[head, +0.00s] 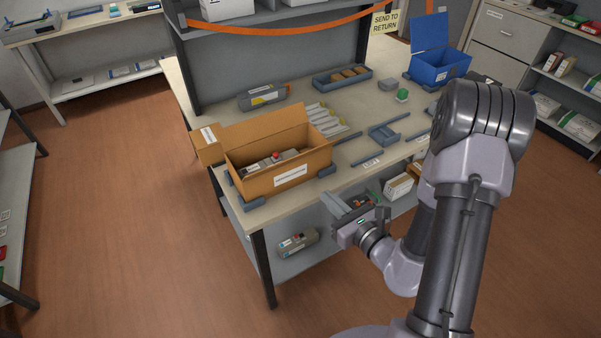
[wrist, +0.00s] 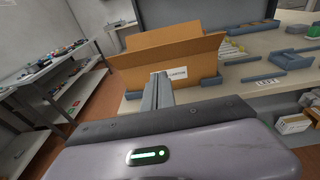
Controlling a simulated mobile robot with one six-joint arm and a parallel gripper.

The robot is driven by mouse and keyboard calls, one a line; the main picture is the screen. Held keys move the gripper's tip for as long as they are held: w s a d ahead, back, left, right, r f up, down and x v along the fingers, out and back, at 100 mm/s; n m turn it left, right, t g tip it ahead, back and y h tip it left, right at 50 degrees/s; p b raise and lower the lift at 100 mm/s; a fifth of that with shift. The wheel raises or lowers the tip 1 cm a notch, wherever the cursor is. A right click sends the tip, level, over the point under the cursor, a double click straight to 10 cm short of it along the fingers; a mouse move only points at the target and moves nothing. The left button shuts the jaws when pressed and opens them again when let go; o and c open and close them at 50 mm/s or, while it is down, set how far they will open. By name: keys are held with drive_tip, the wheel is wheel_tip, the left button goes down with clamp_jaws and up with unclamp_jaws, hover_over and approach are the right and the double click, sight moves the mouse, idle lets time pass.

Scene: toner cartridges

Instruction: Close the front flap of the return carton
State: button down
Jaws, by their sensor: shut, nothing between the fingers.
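The brown return carton (head: 262,185) stands open on the near left of the table, with a white label on its front. Its back flap (head: 268,127) stands up and a side flap (head: 207,146) sticks out at the left. My gripper (head: 330,200) is shut and empty, in front and to the right of the carton. Its fingers (wrist: 160,76) hide part of the front in the wrist view.
Grey blocks (head: 326,170) sit at the carton's lower corners. A cartridge (head: 262,97) and several pale tubes (head: 325,118) lie behind it. A blue bin (head: 437,68) stands at the far right. A lower shelf holds a cartridge (head: 298,241) and boxes (head: 398,186).

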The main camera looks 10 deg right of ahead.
drive_tip(key=w+f+b, duration=0.2)
drive_tip(key=b, duration=0.1)
approach(297, 157)
drive_tip(key=w+a+f, duration=0.1)
drive_tip(key=w+f, duration=0.2)
drive_tip(key=f, duration=0.1)
drive_tip(key=shift+w+a+r+h, duration=0.15)
drive_tip(key=shift+w+a+r, duration=0.1)
drive_tip(key=shift+w+r, duration=0.25)
drive_tip(key=shift+w+a+r+h, duration=0.15)
drive_tip(key=shift+w+a+r, duration=0.05)
drive_tip(key=shift+w+r, duration=0.3)
drive_tip(key=shift+w+a+r, duration=0.15)
drive_tip(key=shift+w+r, duration=0.05)
drive_tip(key=shift+w, duration=0.25)
drive_tip(key=shift+r, duration=0.15)
